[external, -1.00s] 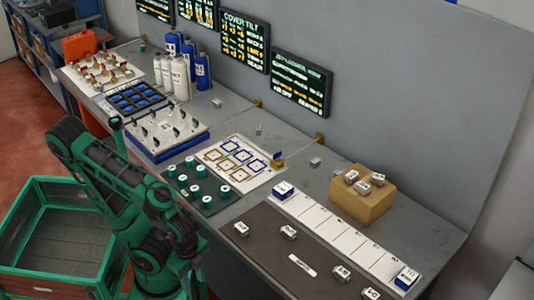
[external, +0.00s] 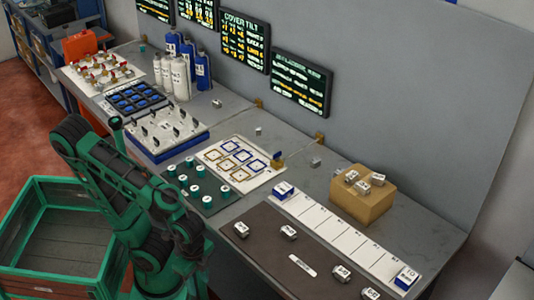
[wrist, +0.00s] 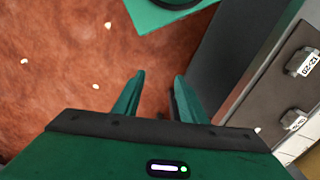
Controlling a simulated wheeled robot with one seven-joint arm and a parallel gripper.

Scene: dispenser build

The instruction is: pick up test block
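Several small metal blocks with white labels lie on the dark mat, among them one at the left (external: 241,230), one in the middle (external: 288,232) and one nearer the front (external: 341,273). More labelled blocks (external: 361,187) sit on a cardboard box. I cannot tell which is the test block. In the wrist view, one labelled block (wrist: 302,61) and another (wrist: 293,119) show at the right. My gripper (wrist: 160,75) is open and empty above the red floor, left of the bench and apart from the blocks. Its fingers are not clear in the external view.
The dark mat (external: 262,250) lies along the bench front, beside a white strip (external: 345,238) with a blue-and-white block at each end. The cardboard box (external: 360,207) stands behind. A dark green board with round pieces (external: 207,201) is left. A green crate (external: 30,240) stands beside my arm.

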